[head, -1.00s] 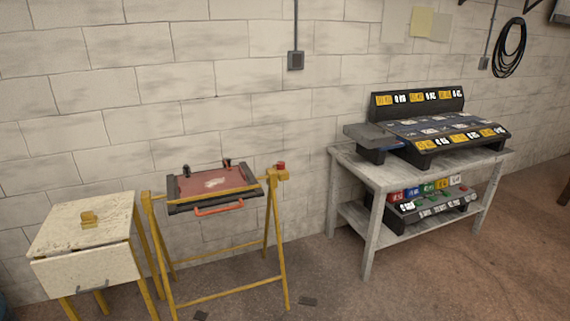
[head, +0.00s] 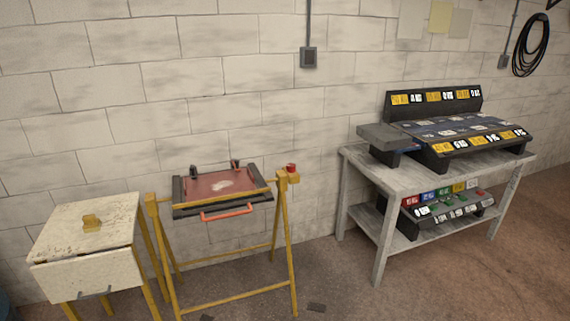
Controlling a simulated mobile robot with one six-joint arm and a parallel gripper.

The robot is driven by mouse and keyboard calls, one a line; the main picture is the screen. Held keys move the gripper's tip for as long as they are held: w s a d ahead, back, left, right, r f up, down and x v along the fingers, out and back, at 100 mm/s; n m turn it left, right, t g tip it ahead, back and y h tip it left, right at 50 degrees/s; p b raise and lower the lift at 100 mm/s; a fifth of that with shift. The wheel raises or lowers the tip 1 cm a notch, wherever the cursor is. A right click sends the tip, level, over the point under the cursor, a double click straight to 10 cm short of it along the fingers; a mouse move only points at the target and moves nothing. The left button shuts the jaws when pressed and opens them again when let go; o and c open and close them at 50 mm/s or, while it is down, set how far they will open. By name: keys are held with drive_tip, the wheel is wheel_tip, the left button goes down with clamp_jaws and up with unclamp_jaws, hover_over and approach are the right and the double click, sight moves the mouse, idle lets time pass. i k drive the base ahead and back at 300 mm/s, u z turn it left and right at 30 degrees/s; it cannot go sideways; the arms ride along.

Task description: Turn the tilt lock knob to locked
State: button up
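The tilt frame is a yellow trestle (head: 285,235) against the wall at the left middle. It carries a dark-edged red panel (head: 205,187) with an orange-red handle (head: 227,212) on its front. A small red knob (head: 292,168) sits on a yellow block at the top of the trestle's right leg; it looks like the tilt lock knob. Its locked or unlocked marking is too small to read. The panel looks slightly tilted toward me. My gripper is not in view.
A worn white cabinet (head: 85,235) with a yellow block on top stands left of the trestle. Small dark pieces lie on the floor (head: 316,307). Open floor lies between trestle and table.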

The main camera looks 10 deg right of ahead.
sight(290, 167)
drive_tip(key=i, duration=0.65)
drive_tip(key=z, duration=0.2)
drive_tip(key=k, duration=0.2)
drive_tip(key=z, duration=3.15)
